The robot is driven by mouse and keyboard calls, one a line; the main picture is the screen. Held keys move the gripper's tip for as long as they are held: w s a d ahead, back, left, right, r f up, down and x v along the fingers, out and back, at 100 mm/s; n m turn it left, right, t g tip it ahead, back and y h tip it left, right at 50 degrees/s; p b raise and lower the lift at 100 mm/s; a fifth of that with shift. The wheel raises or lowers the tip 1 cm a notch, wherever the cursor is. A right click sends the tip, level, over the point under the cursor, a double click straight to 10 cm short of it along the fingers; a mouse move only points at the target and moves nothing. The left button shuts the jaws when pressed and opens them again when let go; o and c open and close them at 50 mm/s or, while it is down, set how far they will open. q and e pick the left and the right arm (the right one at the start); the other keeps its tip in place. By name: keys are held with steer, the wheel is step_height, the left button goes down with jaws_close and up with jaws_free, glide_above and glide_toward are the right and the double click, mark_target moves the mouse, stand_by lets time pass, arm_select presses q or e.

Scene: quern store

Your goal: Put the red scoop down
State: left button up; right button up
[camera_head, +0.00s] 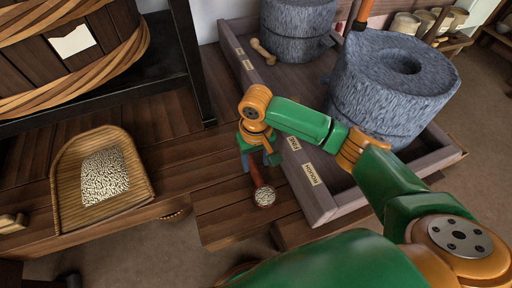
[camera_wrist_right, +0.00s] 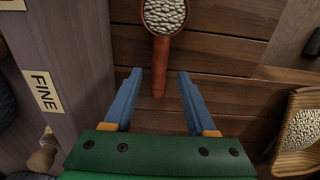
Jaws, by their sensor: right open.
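The red scoop (camera_head: 258,176) lies on the wooden plank bench (camera_head: 222,198), with pale grain in its round bowl. In the right wrist view the scoop's red handle (camera_wrist_right: 160,66) points down the picture, and its bowl is cut by the top edge. My right gripper (camera_head: 260,157) is just above the handle end. In the wrist view its blue fingers (camera_wrist_right: 157,76) are spread wide, one on each side of the handle end, with a gap on both sides. My left gripper is out of view.
A wicker tray (camera_head: 68,188) of grain sits at left. A grey wooden tray (camera_head: 318,201) with "FINE" and "ROUGH" labels holds two stone querns (camera_head: 390,85), close beside my right arm. A small wooden tool (camera_head: 262,50) lies in it. Bare planks separate scoop and wicker tray.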

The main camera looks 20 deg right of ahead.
mark_target(256, 173)
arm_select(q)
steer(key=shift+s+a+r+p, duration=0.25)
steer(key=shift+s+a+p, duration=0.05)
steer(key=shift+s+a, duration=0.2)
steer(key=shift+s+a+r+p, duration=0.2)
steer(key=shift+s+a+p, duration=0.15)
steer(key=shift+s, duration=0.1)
arm_select(e)
step_height(256, 173, up, 5)
steer(key=shift+r, duration=0.15)
